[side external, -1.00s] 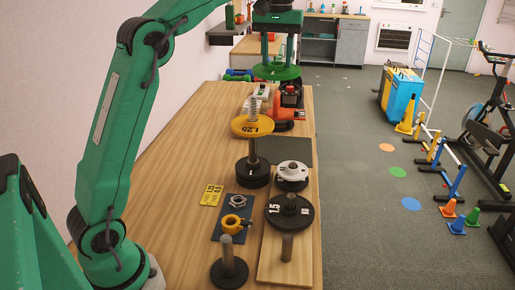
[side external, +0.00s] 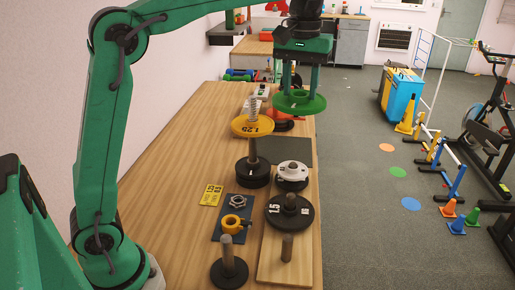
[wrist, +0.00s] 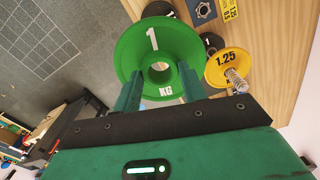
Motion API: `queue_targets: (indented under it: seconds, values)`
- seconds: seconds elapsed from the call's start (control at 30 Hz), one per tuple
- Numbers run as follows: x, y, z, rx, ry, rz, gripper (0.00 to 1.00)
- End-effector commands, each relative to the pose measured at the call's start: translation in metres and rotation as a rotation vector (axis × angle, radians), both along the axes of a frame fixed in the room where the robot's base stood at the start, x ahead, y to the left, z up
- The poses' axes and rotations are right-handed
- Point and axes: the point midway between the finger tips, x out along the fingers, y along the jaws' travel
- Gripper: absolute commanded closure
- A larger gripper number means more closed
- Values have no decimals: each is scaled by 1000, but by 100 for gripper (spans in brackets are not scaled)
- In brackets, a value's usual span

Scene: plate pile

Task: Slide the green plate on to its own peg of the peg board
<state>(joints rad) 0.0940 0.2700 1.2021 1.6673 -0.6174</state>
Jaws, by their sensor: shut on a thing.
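My gripper (side external: 297,86) is shut on the green plate (side external: 312,104), holding it level in the air near the table's right edge. In the wrist view the green plate (wrist: 185,50) reads "1 KG", with its hub between the fingers of my gripper (wrist: 159,88). The peg board (side external: 270,266) is a light wooden strip along the table's right side. Its near peg (side external: 287,248) is bare. A black plate marked 1.5 (side external: 278,222) and a white-topped plate (side external: 292,166) sit further back along it. I cannot tell which peg belongs to the green plate.
A yellow 1.25 plate (side external: 242,129) sits up on a sprung post over a black base (side external: 250,175). A bare post on a round black foot (side external: 229,275) stands at the front. A blue pad (side external: 226,233) holds a nut and a yellow collar. A dark mat (side external: 292,150) lies behind the board.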

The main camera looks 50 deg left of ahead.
Motion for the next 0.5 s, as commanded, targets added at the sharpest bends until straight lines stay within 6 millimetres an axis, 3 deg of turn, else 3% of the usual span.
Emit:
queue_targets:
  seconds: [0.5]
  values:
    - [-1,0,-104,0,1,0,99]
